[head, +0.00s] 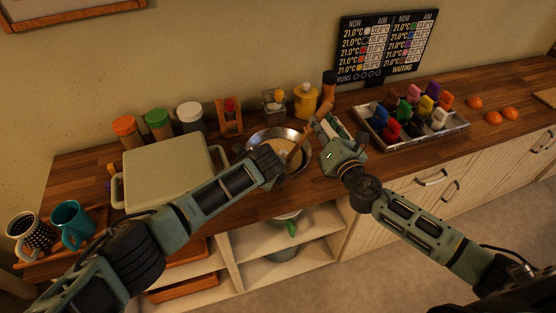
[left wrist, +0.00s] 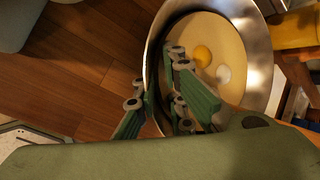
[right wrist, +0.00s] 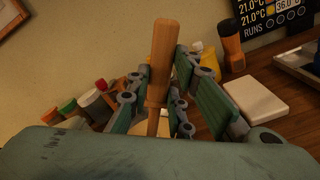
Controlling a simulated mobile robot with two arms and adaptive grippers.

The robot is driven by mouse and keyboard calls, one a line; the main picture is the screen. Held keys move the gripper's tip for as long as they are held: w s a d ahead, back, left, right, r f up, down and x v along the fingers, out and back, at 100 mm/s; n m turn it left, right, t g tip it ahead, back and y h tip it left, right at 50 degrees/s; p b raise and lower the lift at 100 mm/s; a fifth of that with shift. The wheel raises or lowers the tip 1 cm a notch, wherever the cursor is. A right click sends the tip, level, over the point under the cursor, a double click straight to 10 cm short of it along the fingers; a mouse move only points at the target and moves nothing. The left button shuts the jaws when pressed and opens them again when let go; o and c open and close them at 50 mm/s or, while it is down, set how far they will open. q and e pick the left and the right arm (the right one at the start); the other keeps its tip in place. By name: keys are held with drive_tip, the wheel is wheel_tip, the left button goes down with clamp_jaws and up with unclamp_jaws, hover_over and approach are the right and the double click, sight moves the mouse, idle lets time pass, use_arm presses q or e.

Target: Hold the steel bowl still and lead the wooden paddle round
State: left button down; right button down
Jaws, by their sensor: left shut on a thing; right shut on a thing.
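The steel bowl (head: 263,134) stands on the wooden counter. In the left wrist view, the steel bowl (left wrist: 263,70) holds pale batter with a yellow blob and a white blob. My left gripper (head: 270,163) is shut on the bowl's near wall, one finger outside and one inside; it also shows in the left wrist view (left wrist: 158,108). The wooden paddle (head: 297,148) slants down into the bowl. My right gripper (head: 324,126) is shut on its handle, which stands upright between the fingers in the right wrist view (right wrist: 162,50). The paddle's lower end is hard to make out.
A large pale green box (head: 165,170) stands left of the bowl. Jars, a wooden stand (head: 229,117) and a yellow bottle (head: 306,99) stand behind. A tray (head: 440,141) of coloured items is at right. Mugs (head: 72,222) are at far left.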

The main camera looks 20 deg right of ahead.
use_arm(q)
drive_tip(key=shift+w+a, duration=0.1)
drive_tip(key=shift+a, duration=0.05)
use_arm(e)
drive_tip(key=shift+d+f, duration=0.1)
drive_tip(key=shift+f, duration=0.05)
drive_tip(key=shift+w, duration=0.35)
drive_tip(key=shift+s+f, duration=0.1)
drive_tip(key=shift+f, duration=0.15)
idle(0.4)
